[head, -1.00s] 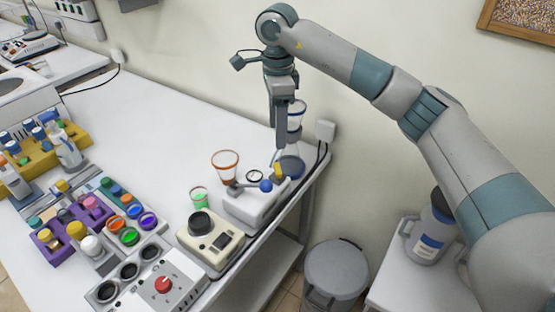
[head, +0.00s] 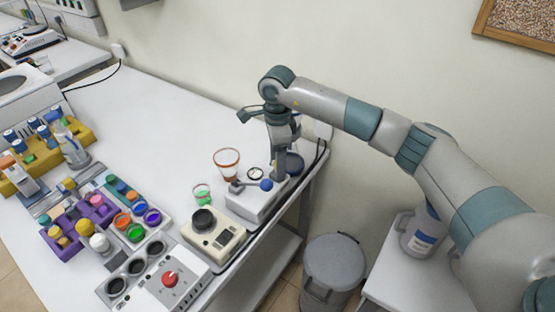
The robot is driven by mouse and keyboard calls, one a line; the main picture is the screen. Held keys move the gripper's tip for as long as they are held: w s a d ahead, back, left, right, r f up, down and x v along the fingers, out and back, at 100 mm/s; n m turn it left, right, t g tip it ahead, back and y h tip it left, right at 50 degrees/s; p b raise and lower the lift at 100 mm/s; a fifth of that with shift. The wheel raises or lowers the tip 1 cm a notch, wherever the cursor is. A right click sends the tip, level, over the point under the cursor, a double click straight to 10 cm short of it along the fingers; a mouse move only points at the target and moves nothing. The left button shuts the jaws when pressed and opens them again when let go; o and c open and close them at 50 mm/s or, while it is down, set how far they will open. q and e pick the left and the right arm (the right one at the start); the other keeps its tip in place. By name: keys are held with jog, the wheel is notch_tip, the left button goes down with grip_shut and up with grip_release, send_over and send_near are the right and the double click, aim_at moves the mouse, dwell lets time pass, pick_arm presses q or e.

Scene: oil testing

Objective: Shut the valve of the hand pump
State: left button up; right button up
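The hand pump (head: 246,208) is a white block near the right edge of the bench. It has a dark lever with a blue ball knob (head: 266,185) and a small round dial (head: 255,173) on top. My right gripper (head: 279,176) points down at the pump's back right end, just behind the blue knob. Its fingers cover that end, so the yellow valve is hidden. I cannot tell whether the fingers touch it or how far apart they are. My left gripper is out of view.
A cup with an orange rim (head: 227,158) stands beside the pump. A green cup (head: 202,194) and a cream device (head: 213,236) are in front. A purple rack (head: 67,243) is at the left. A bin (head: 334,264) stands beside the bench. The bench's back middle is clear.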

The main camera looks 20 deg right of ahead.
jog(key=shift+c, duration=0.6)
jog(key=c, duration=1)
jog(key=shift+o, duration=0.4)
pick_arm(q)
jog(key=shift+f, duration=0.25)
pick_arm(e)
jog(key=m+b, duration=0.3)
jog(key=b, duration=0.1)
jog(key=shift+f, duration=0.15)
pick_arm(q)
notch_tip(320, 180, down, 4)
pick_arm(e)
jog(key=shift+m+b, duration=0.35)
jog(key=shift+m, duration=0.35)
jog(key=m+b, duration=0.2)
jog(key=m, duration=0.2)
jog(key=shift+b, duration=0.4)
jog(key=shift+r+m, duration=0.2)
jog(key=shift+m, duration=0.1)
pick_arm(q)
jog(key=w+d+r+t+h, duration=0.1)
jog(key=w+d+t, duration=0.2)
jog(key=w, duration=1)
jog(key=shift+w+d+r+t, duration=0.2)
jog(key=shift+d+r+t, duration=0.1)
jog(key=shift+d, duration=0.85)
